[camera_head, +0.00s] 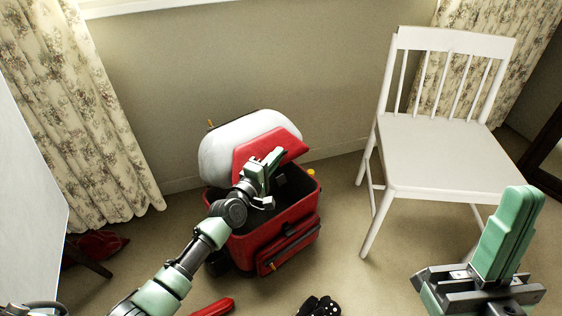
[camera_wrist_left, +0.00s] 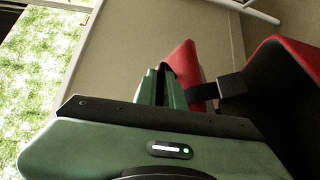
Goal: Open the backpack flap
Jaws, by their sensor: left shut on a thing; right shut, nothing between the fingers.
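The red backpack (camera_head: 262,245) stands on the floor against the wall, with its dark inside showing. Its white and red flap (camera_head: 222,152) is raised and leans back behind the opening. My left gripper (camera_head: 272,162) is shut on the flap at its red panel, above the opening. In the left wrist view the green fingers (camera_wrist_left: 162,85) meet the red flap (camera_wrist_left: 183,62), and the red rim of the backpack (camera_wrist_left: 285,50) is at the right. The exact grip is partly hidden. My right gripper (camera_head: 508,235) is shut and empty at the lower right, away from the backpack.
A white chair (camera_head: 440,145) stands right of the backpack. A floral curtain (camera_head: 75,110) hangs at the left. A red item (camera_head: 215,307) and a black item (camera_head: 320,306) lie on the floor in front. A dark red item (camera_head: 98,244) lies at the left.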

